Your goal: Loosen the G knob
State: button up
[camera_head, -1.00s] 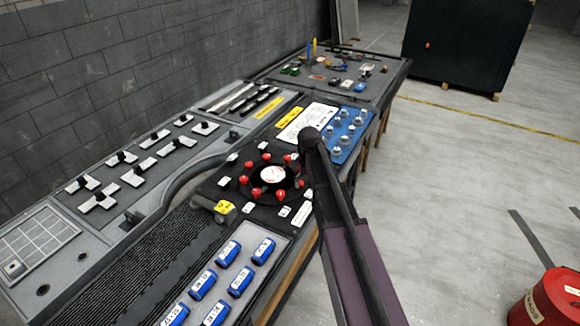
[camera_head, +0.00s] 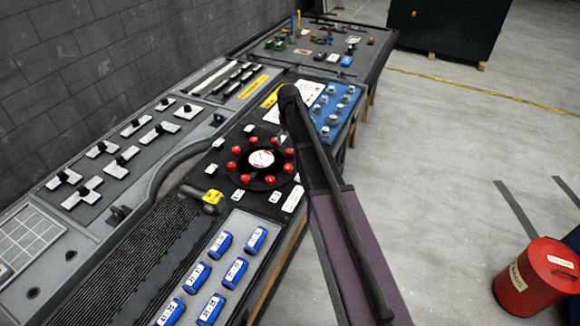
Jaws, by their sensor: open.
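A round black dial plate with a white centre (camera_head: 262,159) sits on the dark middle panel, ringed by several red knobs (camera_head: 236,149). Small white labels lie around it, but their letters are too small to read, so I cannot tell which knob is G. A blue panel (camera_head: 318,121) with several pale knobs is farther back. My arm reaches in from the lower right, and its dark joint is above the bench between the dial and the blue panel. The arm covers part of the panel right of the dial. My gripper does not show.
Blue labelled cylinders (camera_head: 235,273) lie in front of the dial. A red drum (camera_head: 537,275) stands on the floor at right. The floor between is clear.

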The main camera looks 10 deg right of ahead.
aim_at(289, 167)
jog(key=shift+f+b, duration=6.7)
jog(key=shift+f, duration=0.1)
